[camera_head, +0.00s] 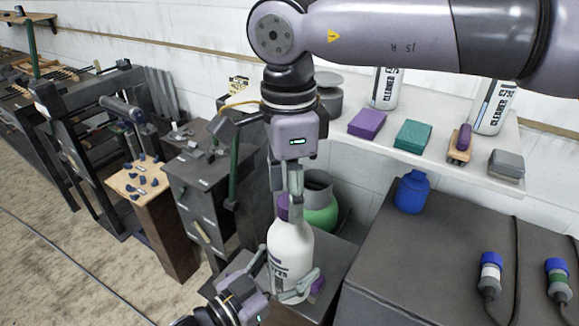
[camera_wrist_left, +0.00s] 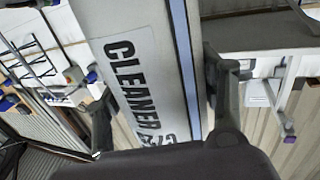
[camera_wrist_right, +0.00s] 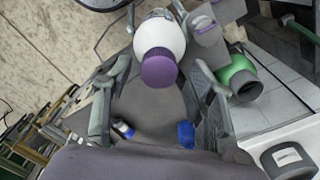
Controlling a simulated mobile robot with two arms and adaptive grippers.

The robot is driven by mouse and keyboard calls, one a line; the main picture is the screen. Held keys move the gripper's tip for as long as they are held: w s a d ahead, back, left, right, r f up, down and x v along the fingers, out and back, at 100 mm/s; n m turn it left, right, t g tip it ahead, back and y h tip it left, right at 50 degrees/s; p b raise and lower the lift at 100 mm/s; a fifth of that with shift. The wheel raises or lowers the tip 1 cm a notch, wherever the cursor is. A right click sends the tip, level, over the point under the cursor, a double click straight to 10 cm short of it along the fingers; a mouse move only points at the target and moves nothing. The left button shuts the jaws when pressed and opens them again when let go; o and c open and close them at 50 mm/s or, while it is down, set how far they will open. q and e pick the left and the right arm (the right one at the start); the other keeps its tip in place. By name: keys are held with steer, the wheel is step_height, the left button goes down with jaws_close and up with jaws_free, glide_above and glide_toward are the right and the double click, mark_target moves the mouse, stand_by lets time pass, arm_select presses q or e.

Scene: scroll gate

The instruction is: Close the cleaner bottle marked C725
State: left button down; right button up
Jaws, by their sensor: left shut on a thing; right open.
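The white cleaner bottle (camera_head: 290,245) stands upright on a dark surface in the head view, its label partly hidden. In the left wrist view its label (camera_wrist_left: 130,90) reads CLEANER, with the number cut off. A purple cap (camera_wrist_right: 160,70) sits at the bottle's top; I cannot tell how tight it is. My left gripper (camera_head: 290,288) is shut around the lower bottle body. My right gripper (camera_head: 288,192) points down over the cap. Its fingers are open, one on each side of the cap in the right wrist view, apart from it.
A green jar (camera_head: 320,212) stands close behind the bottle. A blue jar (camera_head: 411,192) stands on the dark bench at right. The wall shelf holds two other cleaner bottles (camera_head: 493,108), a purple block (camera_head: 367,123) and a teal block (camera_head: 413,135). A grey cabinet (camera_head: 205,190) is at left.

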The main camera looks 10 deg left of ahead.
steer(key=shift+f, duration=0.6)
steer(key=shift+c, duration=0.5)
jaws_close()
steer(key=m, duration=0.4)
steer(key=shift+m, duration=0.4)
steer(key=m, duration=0.3)
steer(key=shift+o, duration=0.8)
jaws_free()
